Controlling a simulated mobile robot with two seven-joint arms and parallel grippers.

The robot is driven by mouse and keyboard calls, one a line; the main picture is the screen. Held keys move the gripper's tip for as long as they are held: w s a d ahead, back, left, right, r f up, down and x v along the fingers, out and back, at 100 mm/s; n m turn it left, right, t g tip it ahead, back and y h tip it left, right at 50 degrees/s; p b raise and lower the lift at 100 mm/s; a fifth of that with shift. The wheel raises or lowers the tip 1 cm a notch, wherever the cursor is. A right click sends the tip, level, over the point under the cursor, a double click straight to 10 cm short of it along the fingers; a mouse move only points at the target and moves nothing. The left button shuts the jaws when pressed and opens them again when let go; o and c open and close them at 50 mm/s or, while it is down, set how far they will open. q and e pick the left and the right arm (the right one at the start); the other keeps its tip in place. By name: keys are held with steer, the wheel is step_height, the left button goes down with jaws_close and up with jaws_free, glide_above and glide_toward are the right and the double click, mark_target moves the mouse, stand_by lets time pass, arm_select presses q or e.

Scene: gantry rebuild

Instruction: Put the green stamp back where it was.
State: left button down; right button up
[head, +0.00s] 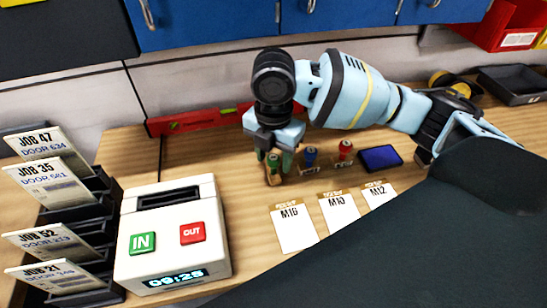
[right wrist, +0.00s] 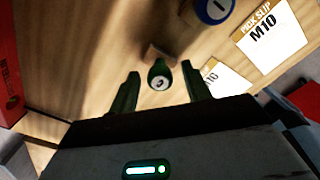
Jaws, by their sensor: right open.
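The green stamp (head: 273,160) stands upright on the wooden bench, at the left end of a row of stamps. In the right wrist view the round green knob of the stamp (right wrist: 159,76) shows a number on top. My right gripper (head: 275,166) points down over the stamp. Its two fingers are apart, one on each side of the knob, with clear gaps in the right wrist view (right wrist: 160,72). A small wooden piece sits by the stamp's base; how they meet is partly hidden. My left gripper is in neither view.
A blue stamp (head: 310,157) and a red stamp (head: 345,149) stand to the right, then a blue pad (head: 380,158). Pick slips (head: 293,228) lie in front. A time clock (head: 173,235) and card rack (head: 75,225) are left. A red level (head: 198,120) lies behind.

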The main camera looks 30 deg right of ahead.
mark_target(273, 157)
step_height(273, 157, up, 7)
steer(key=shift+f, duration=0.15)
steer(key=shift+f, duration=0.1)
stand_by(0.3)
